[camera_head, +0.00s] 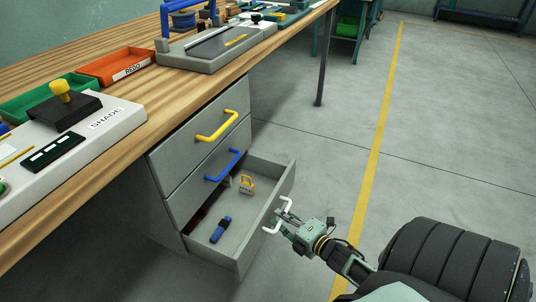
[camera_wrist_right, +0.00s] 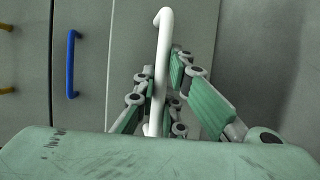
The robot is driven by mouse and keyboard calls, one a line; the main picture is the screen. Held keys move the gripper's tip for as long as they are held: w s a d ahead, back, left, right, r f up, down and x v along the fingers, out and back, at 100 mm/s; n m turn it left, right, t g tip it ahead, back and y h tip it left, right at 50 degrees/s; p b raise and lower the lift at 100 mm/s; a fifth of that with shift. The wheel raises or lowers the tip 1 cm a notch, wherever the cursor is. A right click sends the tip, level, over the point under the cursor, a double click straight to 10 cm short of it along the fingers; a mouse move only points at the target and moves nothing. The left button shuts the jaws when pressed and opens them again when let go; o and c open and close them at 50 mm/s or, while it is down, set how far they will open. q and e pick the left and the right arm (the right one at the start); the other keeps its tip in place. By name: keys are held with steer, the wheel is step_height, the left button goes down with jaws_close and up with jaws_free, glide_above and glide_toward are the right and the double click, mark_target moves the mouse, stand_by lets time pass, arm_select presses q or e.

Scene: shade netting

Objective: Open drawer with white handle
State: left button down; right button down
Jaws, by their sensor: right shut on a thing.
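The drawer with the white handle (camera_head: 262,212) is the lowest of three in the grey cabinet, and it stands pulled well out in the head view. Its white handle (camera_head: 276,216) is on the front, and it also shows upright in the right wrist view (camera_wrist_right: 162,60). My right gripper (camera_head: 286,222) is at the handle, shut on it, with its green-padded fingers on either side of the bar in the wrist view (camera_wrist_right: 166,95). Inside the open drawer lie a blue item (camera_head: 220,229) and a yellow item (camera_head: 246,185). My left gripper is not in view.
Above are shut drawers with a blue handle (camera_head: 223,165) and a yellow handle (camera_head: 217,126). The wooden workbench (camera_head: 130,88) overhangs the cabinet and carries trays and devices. The grey floor (camera_head: 455,140) to the right is clear, with a yellow line (camera_head: 383,110).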

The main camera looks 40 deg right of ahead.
steer(key=s+d+p, duration=0.1)
steer(key=s+d, duration=0.2)
steer(key=s, duration=0.4)
steer(key=shift+s, duration=0.3)
steer(key=c, duration=1.8)
jaws_free()
steer(key=s, duration=0.4)
steer(key=s+r, duration=0.1)
steer(key=s, duration=0.3)
steer(key=s+r, duration=0.1)
steer(key=s, duration=0.2)
steer(key=shift+s+r, duration=0.15)
steer(key=shift+s, duration=0.25)
